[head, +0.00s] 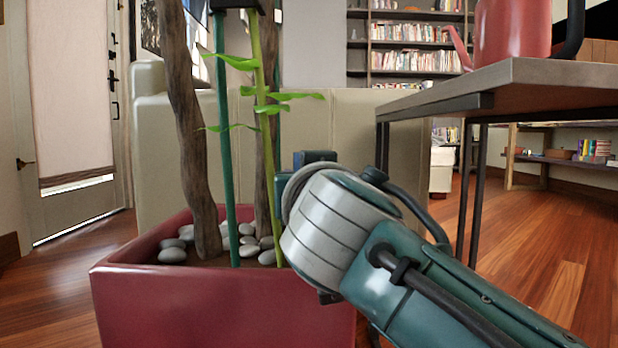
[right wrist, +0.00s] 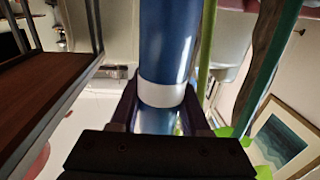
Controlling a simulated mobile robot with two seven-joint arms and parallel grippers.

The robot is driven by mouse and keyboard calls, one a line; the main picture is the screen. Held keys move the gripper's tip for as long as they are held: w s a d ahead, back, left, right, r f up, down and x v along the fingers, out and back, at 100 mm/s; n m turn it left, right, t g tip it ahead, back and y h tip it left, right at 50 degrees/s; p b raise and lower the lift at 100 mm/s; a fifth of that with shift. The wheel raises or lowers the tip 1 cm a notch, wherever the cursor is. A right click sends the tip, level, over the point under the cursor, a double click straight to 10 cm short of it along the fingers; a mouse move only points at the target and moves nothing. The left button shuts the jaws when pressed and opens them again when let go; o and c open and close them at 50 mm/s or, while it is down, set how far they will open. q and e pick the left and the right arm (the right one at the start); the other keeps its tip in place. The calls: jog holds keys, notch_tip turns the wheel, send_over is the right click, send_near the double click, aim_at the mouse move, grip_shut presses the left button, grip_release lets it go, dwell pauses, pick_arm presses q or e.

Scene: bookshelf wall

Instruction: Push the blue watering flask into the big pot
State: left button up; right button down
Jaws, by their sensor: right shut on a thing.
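The big pot (head: 225,308) is a dark red square planter at the lower left of the head view, with soil, grey stones and plants in it. My right gripper (right wrist: 160,112) is shut on the blue watering flask (right wrist: 168,40), a shiny blue cylinder with a white band, in the right wrist view. In the head view my right forearm and wrist reach in from the lower right, over the pot's right side, and hide the gripper's jaws. A small dark blue piece shows just beyond the wrist; I cannot tell if it is the flask. My left gripper is not in view.
Brown trunks (head: 190,130), a green stake (head: 224,140) and a leafy green stem (head: 268,160) rise from the pot, close to my right wrist. A table (head: 520,85) bearing a red watering can (head: 512,30) stands to the right. A beige sofa (head: 345,130) is behind.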

jog(key=shift+f, duration=0.3)
grip_release()
dwell(0.6)
jog(key=shift+d, duration=0.1)
jog(key=shift+r, duration=0.1)
jog(key=s+r+p, duration=0.1)
jog(key=s+p, duration=0.1)
jog(key=shift+s+r+p, duration=0.15)
jog(key=shift+p, duration=0.15)
jog(key=s, duration=0.1)
jog(key=s+p, duration=0.1)
jog(key=s, duration=0.1)
jog(key=s+p, duration=0.1)
jog(key=shift+s+d+r, duration=0.3)
